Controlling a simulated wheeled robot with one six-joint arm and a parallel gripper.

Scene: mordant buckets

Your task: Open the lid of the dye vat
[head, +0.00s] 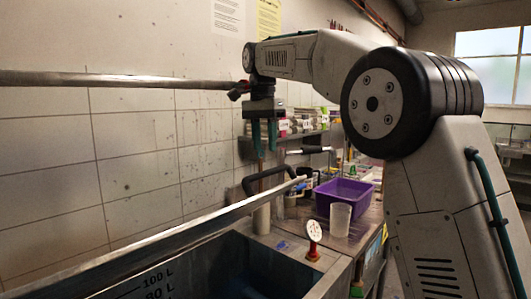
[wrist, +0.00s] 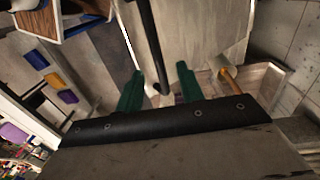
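The dye vat (head: 185,278) is at the bottom of the head view, with litre marks on its dark inner wall. A long grey metal edge (head: 190,232), apparently of its lid, slants over it. A black bar handle (head: 247,184) stands at that edge's far side. My gripper (head: 264,149) points down above the handle, apart from it in the head view, with its green fingers separated and nothing seen held. In the wrist view the fingers (wrist: 160,88) are spread. A black curved bar (wrist: 152,45), likely the handle, reaches toward the gap between them; contact cannot be told.
A purple tub (head: 345,197) and a clear beaker (head: 340,220) stand on the counter right of the vat. A tiled wall is close behind.

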